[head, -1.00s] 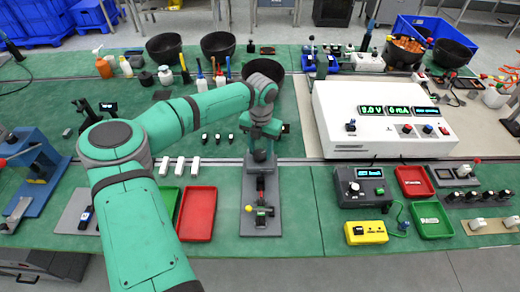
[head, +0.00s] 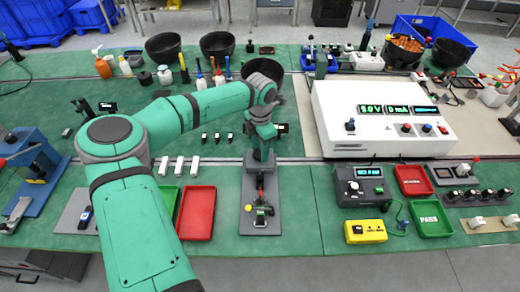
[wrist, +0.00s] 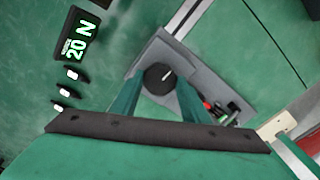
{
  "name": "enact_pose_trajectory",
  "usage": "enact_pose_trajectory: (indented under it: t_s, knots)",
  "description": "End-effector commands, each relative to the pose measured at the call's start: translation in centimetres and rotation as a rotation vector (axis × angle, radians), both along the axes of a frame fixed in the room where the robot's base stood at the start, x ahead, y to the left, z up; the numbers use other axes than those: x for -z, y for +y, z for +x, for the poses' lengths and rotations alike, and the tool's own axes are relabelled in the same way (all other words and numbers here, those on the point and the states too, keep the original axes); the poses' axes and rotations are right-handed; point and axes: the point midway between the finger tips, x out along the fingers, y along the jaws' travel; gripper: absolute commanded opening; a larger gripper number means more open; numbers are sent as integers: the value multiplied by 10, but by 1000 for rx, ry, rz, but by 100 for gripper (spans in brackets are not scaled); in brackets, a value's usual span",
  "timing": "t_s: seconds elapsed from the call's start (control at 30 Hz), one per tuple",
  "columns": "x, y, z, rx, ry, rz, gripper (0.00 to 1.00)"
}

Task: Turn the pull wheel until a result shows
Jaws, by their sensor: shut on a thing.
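The pull wheel is a round black knob (wrist: 157,76) with a white mark, standing on a grey pull-tester plate (wrist: 212,78) in the wrist view. My gripper (wrist: 160,82) is shut on the knob, with a green finger on each side. In the head view my gripper (head: 262,153) reaches down over the far end of the tester plate (head: 251,226) and hides the wheel. A small clamp with red and dark parts (head: 262,212) sits at the plate's near end. A small black display (wrist: 75,36) in the wrist view reads 20 N.
A red tray (head: 197,213) lies left of the tester plate. A dark grey meter (head: 348,198), a yellow box (head: 366,231) and a green PASS tray (head: 432,220) stand to its right. A large white supply (head: 365,130) stands behind them.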

Motion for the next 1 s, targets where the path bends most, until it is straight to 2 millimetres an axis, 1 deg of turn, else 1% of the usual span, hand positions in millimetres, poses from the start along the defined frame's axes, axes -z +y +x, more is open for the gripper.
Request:
enact_pose_trajectory:
  t_s: [0.43, 0.47, 0.5, 0.53, 0.67, 0.83, 0.93, 1.0]
  knots:
    - [0, 1, -1, 9, 4, 1, 19]
    - [0, 1, -1, 9, 4, 1, 44]
    - [0, 1, -1, 9, 4, 0, 53]
    - [0, 2, -1, 8, 4, 0, 60]
    - [0, 2, -1, 8, 4, 0, 60]
    - [0, -7, -1, 20, 3, -1, 60]
    - [-6, -9, -1, 23, 2, -1, 60]
    - [-14, -8, 0, 21, 1, -2, 60]
